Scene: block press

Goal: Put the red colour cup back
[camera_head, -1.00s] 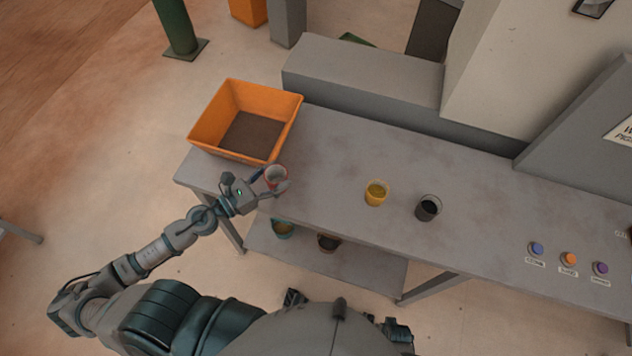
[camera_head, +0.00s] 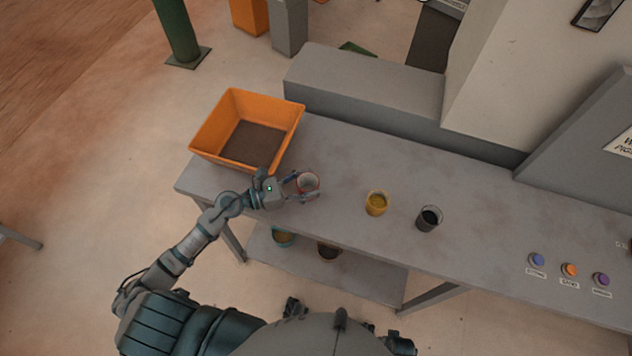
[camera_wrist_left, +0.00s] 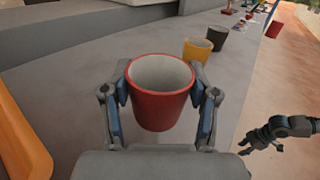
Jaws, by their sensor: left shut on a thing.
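The red cup (camera_head: 308,183) is upright and looks empty inside, with a pale inner wall. My left gripper (camera_head: 305,187) is shut on it, one finger on each side. In the left wrist view the red cup (camera_wrist_left: 160,105) sits between the two blue-padded fingers of the left gripper (camera_wrist_left: 162,110). It is over the table, left of the yellow cup (camera_head: 376,204); I cannot tell whether its base touches the top. A dark gripper, my right one (camera_wrist_left: 265,140), shows at the right of the left wrist view, away from the cups; its opening is unclear.
The grey table (camera_head: 345,165) has an orange bin (camera_head: 218,160) at its left end. A black cup (camera_head: 428,219) stands right of the yellow cup. Several coloured buttons (camera_head: 569,270) are at the right. Two cups (camera_head: 283,238) are on the lower shelf.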

